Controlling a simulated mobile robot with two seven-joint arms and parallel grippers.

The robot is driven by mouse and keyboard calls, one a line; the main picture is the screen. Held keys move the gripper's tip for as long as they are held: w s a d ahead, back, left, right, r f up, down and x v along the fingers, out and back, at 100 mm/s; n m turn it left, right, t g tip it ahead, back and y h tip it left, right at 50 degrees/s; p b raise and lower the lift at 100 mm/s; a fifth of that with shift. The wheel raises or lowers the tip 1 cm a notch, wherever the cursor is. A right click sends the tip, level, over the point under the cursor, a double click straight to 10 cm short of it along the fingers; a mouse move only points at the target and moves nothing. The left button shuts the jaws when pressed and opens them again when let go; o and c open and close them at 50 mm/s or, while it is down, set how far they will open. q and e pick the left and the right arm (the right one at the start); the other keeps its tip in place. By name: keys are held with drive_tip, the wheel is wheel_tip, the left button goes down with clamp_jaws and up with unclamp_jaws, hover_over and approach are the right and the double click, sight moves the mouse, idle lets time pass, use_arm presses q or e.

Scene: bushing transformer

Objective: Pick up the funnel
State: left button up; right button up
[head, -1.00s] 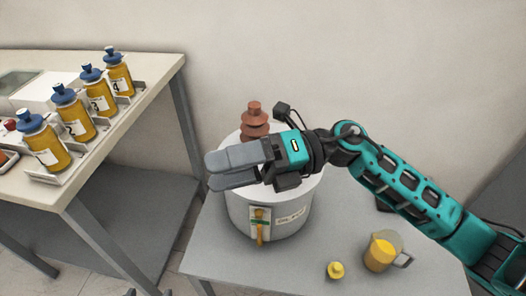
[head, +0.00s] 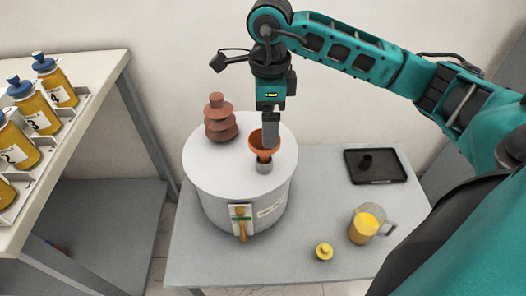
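The orange-brown funnel (head: 258,148) stands upright on the grey filler neck (head: 264,167) on top of the white cylindrical transformer tank (head: 216,168). My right gripper (head: 270,146) points straight down at the funnel, with its fingertips at the funnel's rim and overlapping its mouth in the picture. The fingers are seen edge-on, one in front of the other, so I cannot tell how far apart they are or whether they touch the funnel. My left gripper is out of view.
A brown ribbed bushing (head: 220,118) rises from the tank lid, left of the funnel. A jug of yellow liquid (head: 366,224), a small yellow cap (head: 324,251) and a black tray (head: 375,167) are on the grey table (head: 215,262). Numbered bottles (head: 54,82) stand on the left bench.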

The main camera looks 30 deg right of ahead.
sight(255, 139)
drive_tip(key=shift+w+a+f, duration=0.15)
drive_tip(key=shift+w+f, duration=0.05)
drive_tip(key=shift+f, duration=1.55)
drive_tip(key=shift+w+a+f, duration=0.1)
drive_tip(key=shift+w+f, duration=0.05)
drive_tip(key=shift+f, duration=1.6)
drive_tip(key=shift+c, duration=0.4)
drive_tip(key=c, duration=0.9)
drive_tip(key=shift+c, duration=0.2)
